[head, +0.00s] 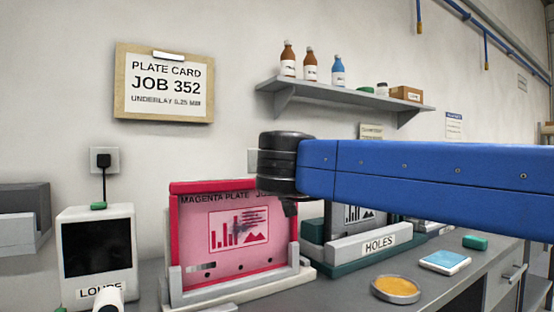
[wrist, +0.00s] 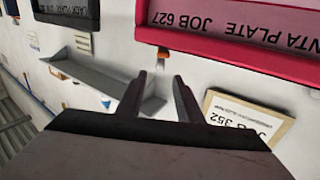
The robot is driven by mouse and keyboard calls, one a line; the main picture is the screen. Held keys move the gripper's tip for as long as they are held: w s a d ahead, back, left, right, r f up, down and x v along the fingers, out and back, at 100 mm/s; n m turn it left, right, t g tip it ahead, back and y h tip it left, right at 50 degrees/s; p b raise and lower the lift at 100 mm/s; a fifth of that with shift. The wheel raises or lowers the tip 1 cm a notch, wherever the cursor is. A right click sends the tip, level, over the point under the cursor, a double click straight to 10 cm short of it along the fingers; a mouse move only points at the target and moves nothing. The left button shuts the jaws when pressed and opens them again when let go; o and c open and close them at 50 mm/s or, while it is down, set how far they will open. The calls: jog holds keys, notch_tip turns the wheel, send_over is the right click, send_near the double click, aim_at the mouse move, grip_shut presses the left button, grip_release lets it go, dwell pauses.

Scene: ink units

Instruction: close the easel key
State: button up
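A magenta plate (head: 232,262) stands upright with its red top edge in a pale grey easel (head: 236,292) on the bench. The plate also shows upside down at the top right of the wrist view (wrist: 235,40), reading JOB 627. I cannot make out the easel key in either view. My gripper (head: 290,207) is in front of the plate's upper right corner and hides part of it.
A green-based rack marked HOLES (head: 375,243) stands right of the easel. A yellow dish (head: 396,289) and a blue-white pad (head: 445,261) lie on the bench at right. A white loupe unit (head: 97,250) stands left. A shelf (head: 345,97) and a JOB 352 card (head: 165,105) are above.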

jog(key=w+a, duration=0.1)
jog(key=w, duration=1.3)
jog(key=shift+w, duration=0.2)
grip_shut()
